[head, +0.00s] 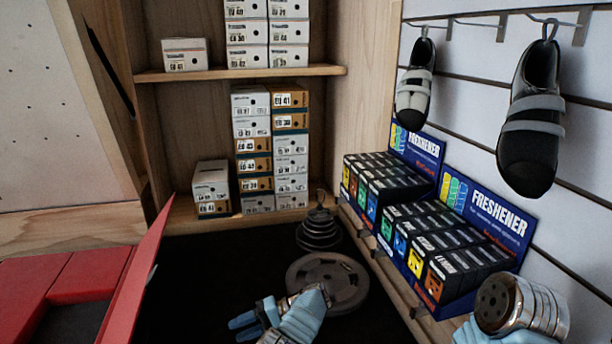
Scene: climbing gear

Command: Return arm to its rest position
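My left gripper (250,322), blue and silver, is low in the middle of the head view, over the dark floor and in front of a grey round plate (350,290). Nothing is clearly held in it. Its fingers are small and partly overlapped, so their opening cannot be judged. A blue and metal part of my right arm (530,306) shows at the bottom right, close to the freshener boxes in the picture. My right gripper is not visible.
Freshener display boxes (460,258) stand on a ledge at right, below hanging climbing shoes (533,120). Shoe boxes (252,150) fill shelves behind. A stack of dark round pieces (318,235) stands behind the plate. A red panelled object (95,272) is at left.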

